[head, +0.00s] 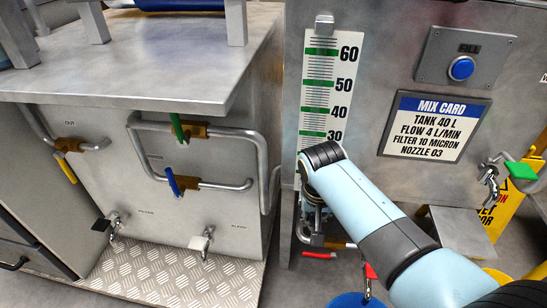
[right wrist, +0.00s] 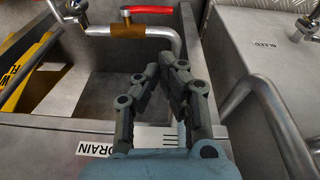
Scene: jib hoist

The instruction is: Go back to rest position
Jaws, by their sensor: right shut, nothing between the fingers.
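My right gripper (right wrist: 160,66) shows in the right wrist view, its dark fingers drawn together at the tips with nothing between them. It is over a grey metal surface near the drain label (right wrist: 95,149). A pipe with a red lever handle (right wrist: 152,9) lies beyond the fingertips, apart from them as far as I can tell. In the head view my right arm reaches in from the lower right and ends in front of the tank's level scale (head: 318,85). The fingers are mostly hidden there. My left gripper is in neither view.
A metal cabinet (head: 230,180) with pipes and coloured valve levers stands at left. The mix card (head: 434,126) and blue fill button (head: 461,68) are on the tank front. A yellow sign (head: 505,205) stands at right, and a blue bucket (head: 355,300) is on the floor.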

